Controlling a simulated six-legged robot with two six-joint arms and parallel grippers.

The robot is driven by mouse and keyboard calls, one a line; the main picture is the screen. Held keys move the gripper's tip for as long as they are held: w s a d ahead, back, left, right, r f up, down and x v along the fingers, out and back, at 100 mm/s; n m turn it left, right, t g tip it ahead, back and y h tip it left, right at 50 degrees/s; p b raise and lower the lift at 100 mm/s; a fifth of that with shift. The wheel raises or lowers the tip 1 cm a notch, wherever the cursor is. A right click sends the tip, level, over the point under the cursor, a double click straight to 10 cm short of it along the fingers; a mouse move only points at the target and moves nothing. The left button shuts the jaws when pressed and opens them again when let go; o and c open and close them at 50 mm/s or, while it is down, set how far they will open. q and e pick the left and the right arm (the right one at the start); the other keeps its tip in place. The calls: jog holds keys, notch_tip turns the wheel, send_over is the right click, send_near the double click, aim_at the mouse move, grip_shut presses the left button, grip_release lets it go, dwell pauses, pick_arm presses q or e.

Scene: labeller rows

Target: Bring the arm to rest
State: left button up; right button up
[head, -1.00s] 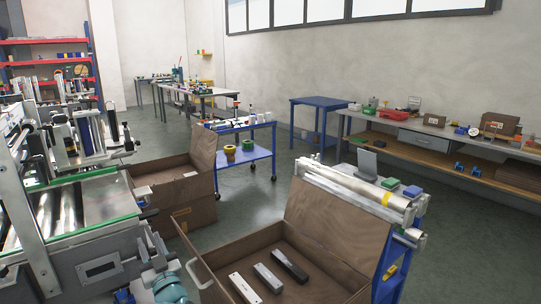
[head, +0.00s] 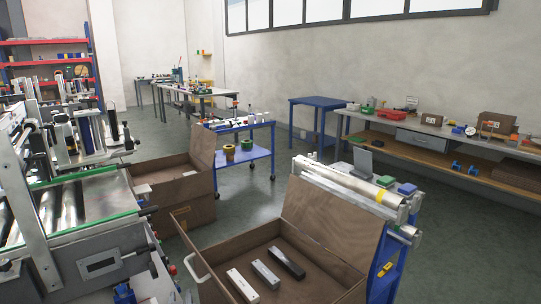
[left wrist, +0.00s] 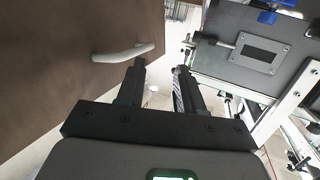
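My left gripper (left wrist: 160,70) shows in the left wrist view. Its two dark fingers stand apart with nothing between them. The left fingertip is close to the white handle (left wrist: 124,52) of a brown case (left wrist: 60,60); I cannot tell whether they touch. In the head view I cannot clearly make out the left gripper. The open brown case (head: 215,246) stands at the bottom there, with its handle (head: 197,268) on the near left side. My right gripper is in neither view.
The labelling machine (head: 100,228) fills the lower left, close to the case. Three bars (head: 266,273) lie in the case. A second brown case (head: 200,150) and a blue cart (head: 262,153) stand behind. Open floor (head: 465,235) lies to the right.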

pick_arm(q)
jog(key=s+d+f+m+g+h, duration=0.1)
jog(key=s+d+f+g+h, duration=0.25)
jog(key=s+f, duration=0.5)
jog(key=s+d+f+g+h, duration=0.2)
jog(key=s+d+f+g, duration=0.4)
jog(key=s, duration=0.4)
jog(key=s+d+f+g+h, duration=0.1)
jog(key=s+d+f+g, duration=0.15)
jog(key=s, duration=0.85)
jog(key=s+d+f+g+h, duration=0.1)
jog(key=s+g+h, duration=0.15)
jog(key=s, duration=0.75)
notch_tip(320, 180, down, 22)
jog(key=b, duration=2.3)
notch_tip(320, 180, up, 26)
jog(key=p, duration=2.7)
jog(key=shift+d+g+y, duration=0.2)
jog(key=shift+g+y, duration=0.15)
jog(key=shift+y, duration=0.05)
jog(key=shift+w+d, duration=0.1)
jog(key=shift+d, duration=0.05)
